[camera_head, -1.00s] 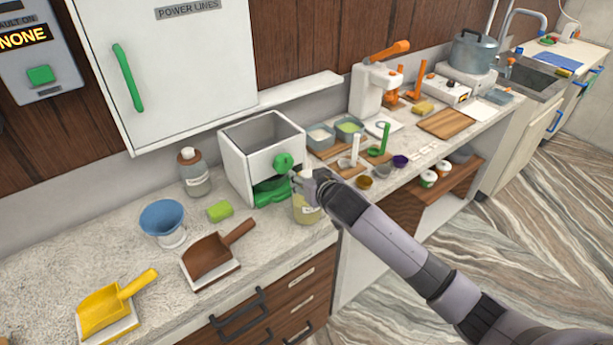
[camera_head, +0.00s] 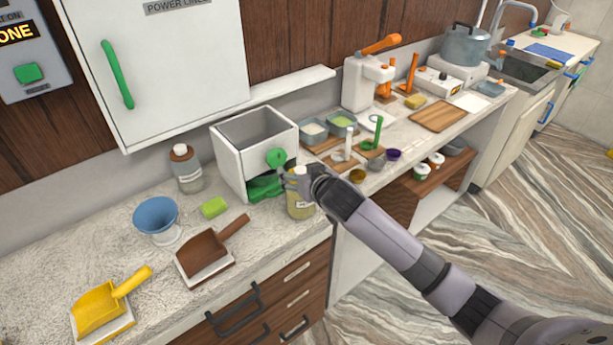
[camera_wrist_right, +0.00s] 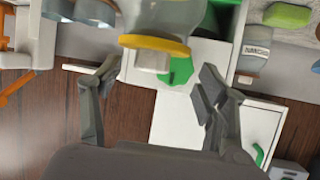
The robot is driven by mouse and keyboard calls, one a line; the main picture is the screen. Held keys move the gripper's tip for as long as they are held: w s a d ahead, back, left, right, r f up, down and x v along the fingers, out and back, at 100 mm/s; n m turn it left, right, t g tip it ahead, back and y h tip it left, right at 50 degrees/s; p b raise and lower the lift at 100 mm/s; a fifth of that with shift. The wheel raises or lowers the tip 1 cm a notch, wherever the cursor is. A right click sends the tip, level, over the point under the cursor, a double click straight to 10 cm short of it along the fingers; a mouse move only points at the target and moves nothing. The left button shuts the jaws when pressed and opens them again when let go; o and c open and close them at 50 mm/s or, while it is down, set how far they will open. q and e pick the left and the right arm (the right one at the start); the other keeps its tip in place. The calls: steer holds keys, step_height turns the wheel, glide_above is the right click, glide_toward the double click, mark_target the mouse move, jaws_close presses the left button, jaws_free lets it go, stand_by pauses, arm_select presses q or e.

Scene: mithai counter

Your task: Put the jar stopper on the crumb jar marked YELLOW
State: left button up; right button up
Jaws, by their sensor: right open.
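A crumb jar (camera_head: 300,206) with pale yellow contents and a white label stands at the counter's front edge, in front of the white grinder box. The label is too small to read. In the right wrist view the jar (camera_wrist_right: 165,15) has a yellow collar (camera_wrist_right: 155,42). A cream stopper (camera_wrist_right: 152,61) sits at its mouth; its pale top also shows in the head view (camera_head: 298,171). I cannot tell how deep it is seated. My right gripper (camera_wrist_right: 157,78) is open, its fingers apart on either side of the stopper, not visibly touching it. My left gripper is not in view.
The white box (camera_head: 232,168) with a green knob stands close behind the jar. Trays and small bowls crowd the right.

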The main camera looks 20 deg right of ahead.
steer(key=v, duration=1.1)
steer(key=shift+s+r, duration=0.15)
steer(key=shift+s, duration=0.2)
steer(key=s+d+f+g+h+b, duration=0.1)
steer(key=d+f+g, duration=0.1)
steer(key=f, duration=1.1)
steer(key=d+f+g+b, duration=0.1)
steer(key=d+f+g, duration=0.15)
steer(key=f, duration=1.05)
steer(key=s+d+f+g+b, duration=0.1)
steer(key=s+f, duration=0.4)
steer(key=f, duration=0.3)
steer(key=s+d+f+g+b, duration=0.1)
steer(key=s+f, duration=0.3)
steer(key=f, duration=0.4)
steer(key=s+f+n+g+b, duration=0.1)
steer(key=s+f+g, duration=0.2)
steer(key=s+f, duration=1.5)
steer(key=s+a+f+g, duration=0.1)
steer(key=s+f, duration=0.1)
steer(key=s, duration=0.7)
steer(key=s+a+f+g+b, duration=0.1)
steer(key=s+a+f, duration=0.1)
steer(key=s, duration=0.8)
steer(key=shift+s+f+n, duration=0.35)
steer(key=shift+f+n, duration=0.05)
steer(key=shift+f, duration=0.45)
steer(key=shift+a+g, duration=0.15)
steer(key=shift+g, duration=0.1)
